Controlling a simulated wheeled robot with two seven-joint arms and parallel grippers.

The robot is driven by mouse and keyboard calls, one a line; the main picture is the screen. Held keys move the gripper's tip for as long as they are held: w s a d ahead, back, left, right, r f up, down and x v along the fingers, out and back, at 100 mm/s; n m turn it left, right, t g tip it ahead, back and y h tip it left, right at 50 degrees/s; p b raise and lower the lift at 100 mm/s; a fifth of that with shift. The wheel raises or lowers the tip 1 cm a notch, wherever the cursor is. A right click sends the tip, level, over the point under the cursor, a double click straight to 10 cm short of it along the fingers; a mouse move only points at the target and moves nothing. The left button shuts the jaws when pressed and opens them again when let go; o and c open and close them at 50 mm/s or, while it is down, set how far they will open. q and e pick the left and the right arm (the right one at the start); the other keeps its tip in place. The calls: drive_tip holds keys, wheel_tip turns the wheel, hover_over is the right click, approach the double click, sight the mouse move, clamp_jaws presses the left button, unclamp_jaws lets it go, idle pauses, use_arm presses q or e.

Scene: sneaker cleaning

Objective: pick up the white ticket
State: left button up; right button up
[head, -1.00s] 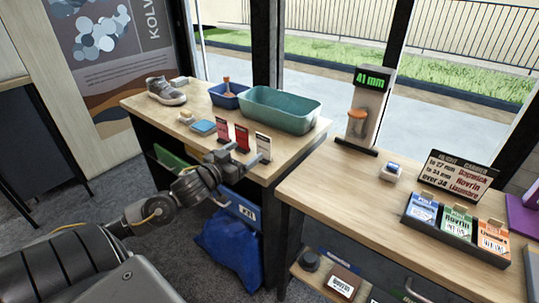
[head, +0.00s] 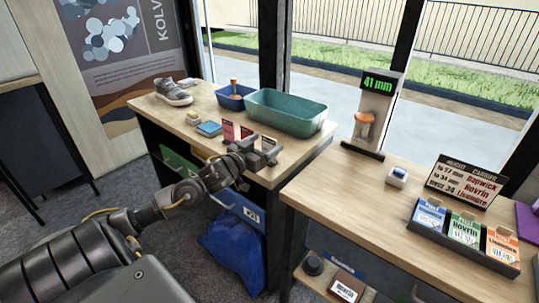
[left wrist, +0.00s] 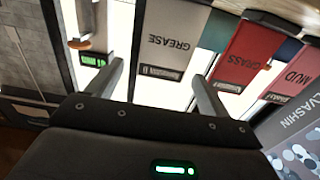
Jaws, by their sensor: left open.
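The white ticket (head: 268,142) stands at the front right edge of the left table, partly hidden by my left gripper (head: 258,150) in the head view. In the left wrist view it is the pale ticket marked GREASE (left wrist: 172,42), seen upside down. There my left gripper (left wrist: 157,72) is open, and the ticket appears between its two fingers. I cannot tell how far the fingertips reach past the ticket's faces. My right gripper is in neither view.
Red tickets marked GRASS (left wrist: 252,52) and MUD (left wrist: 297,72) stand beside the white one. Behind are a teal tub (head: 287,112), a blue bin (head: 234,97) and a sneaker (head: 173,92). The right table (head: 345,190) holds a display stand (head: 375,110).

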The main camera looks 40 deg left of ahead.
sight(269, 141)
use_arm(q)
drive_tip(key=w, duration=0.3)
drive_tip(key=shift+w+a, duration=0.15)
drive_tip(key=shift+w, duration=0.7)
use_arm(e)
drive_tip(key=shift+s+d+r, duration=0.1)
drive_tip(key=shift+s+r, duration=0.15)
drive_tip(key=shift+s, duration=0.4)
use_arm(q)
drive_tip(key=c, duration=1.3)
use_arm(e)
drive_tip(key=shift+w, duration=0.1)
